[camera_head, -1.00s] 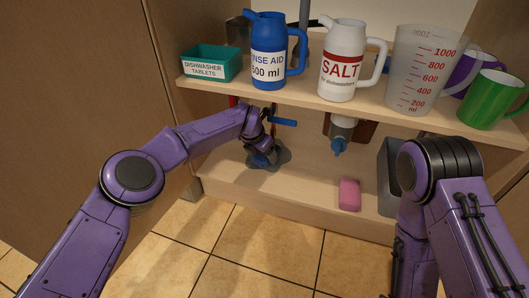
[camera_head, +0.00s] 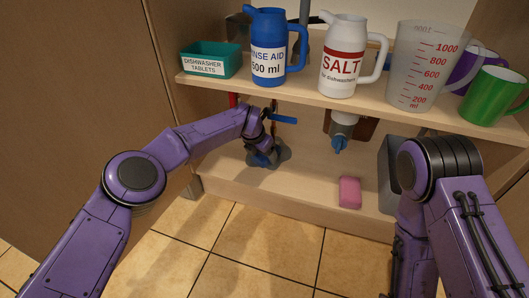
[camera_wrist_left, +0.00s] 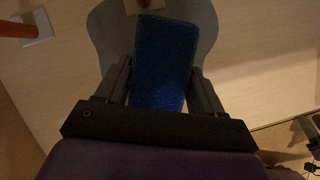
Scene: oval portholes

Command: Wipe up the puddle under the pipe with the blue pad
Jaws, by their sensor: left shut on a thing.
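My left gripper (camera_head: 262,152) is shut on the blue pad (camera_wrist_left: 164,62), which sits between its two fingers in the left wrist view. In the head view the pad (camera_head: 260,160) is small and partly covered by the gripper. The pad is over the grey puddle (camera_head: 284,155) on the cabinet floor. The puddle (camera_wrist_left: 205,30) also shows on both sides of the pad in the wrist view. A thin dark pipe (camera_head: 274,110) with a blue lever comes down just above. My right arm is at the right, but its gripper is out of view.
A pink sponge (camera_head: 349,193) lies on the cabinet floor to the right, beside a grey box (camera_head: 388,175). A white drain fitting with a blue end (camera_head: 341,135) hangs below the shelf (camera_head: 300,97). The shelf bears bottles and cups. A red pipe (camera_wrist_left: 15,28) stands left of the puddle.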

